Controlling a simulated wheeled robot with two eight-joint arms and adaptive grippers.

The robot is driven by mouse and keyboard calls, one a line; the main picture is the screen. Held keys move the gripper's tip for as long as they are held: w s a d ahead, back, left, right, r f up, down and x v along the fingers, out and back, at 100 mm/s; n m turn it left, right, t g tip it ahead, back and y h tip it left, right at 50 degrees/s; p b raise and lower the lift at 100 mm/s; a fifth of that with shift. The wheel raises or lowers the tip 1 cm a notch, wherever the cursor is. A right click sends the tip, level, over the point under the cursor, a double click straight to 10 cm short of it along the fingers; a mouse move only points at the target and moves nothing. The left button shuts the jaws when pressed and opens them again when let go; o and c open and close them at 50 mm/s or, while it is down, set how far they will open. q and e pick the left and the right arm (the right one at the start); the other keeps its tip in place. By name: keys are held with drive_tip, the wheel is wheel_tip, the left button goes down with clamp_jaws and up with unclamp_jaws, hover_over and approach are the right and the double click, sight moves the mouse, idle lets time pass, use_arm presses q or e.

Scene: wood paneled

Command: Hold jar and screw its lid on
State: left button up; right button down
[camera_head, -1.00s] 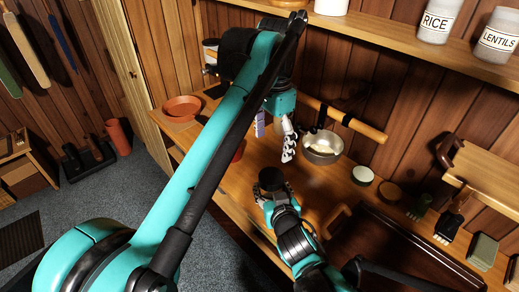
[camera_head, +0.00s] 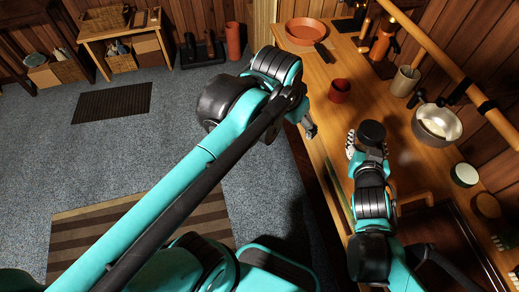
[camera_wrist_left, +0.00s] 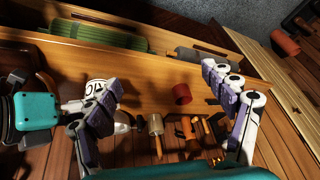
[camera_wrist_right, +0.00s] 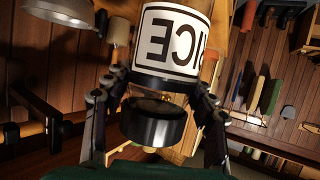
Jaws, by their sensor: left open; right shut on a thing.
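The jar (camera_wrist_right: 173,38), pale with a black-bordered RICE label, is at my right gripper (camera_wrist_right: 158,85), which is shut on it. Its label also shows in the left wrist view (camera_wrist_left: 100,92). A black round lid (camera_wrist_right: 155,125) is at the jar's top end, between the right fingers; it also shows from above in the head view (camera_head: 371,131). In the head view the lid hides most of the jar. My left gripper (camera_head: 309,126) is open and empty near the table's front edge, left of the jar; its spread fingers (camera_wrist_left: 162,76) show in the left wrist view.
On the wooden table (camera_head: 322,150) are a red mug (camera_head: 339,90), a terracotta bowl (camera_head: 304,32), a metal bowl (camera_head: 436,121), an orange bottle (camera_head: 383,40) and a green-white round piece (camera_head: 465,174). A rail runs along the wall.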

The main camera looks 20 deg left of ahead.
use_arm(q)
drive_tip(key=s+a+f+n+t, duration=0.2)
drive_tip(key=s+a+f, duration=0.4)
drive_tip(key=f, duration=0.3)
drive_tip(key=shift+s+f+n+y, duration=0.15)
drive_tip(key=shift+s+n+y, duration=0.2)
drive_tip(key=shift+n, duration=0.55)
drive_tip(key=shift+w+a, duration=0.1)
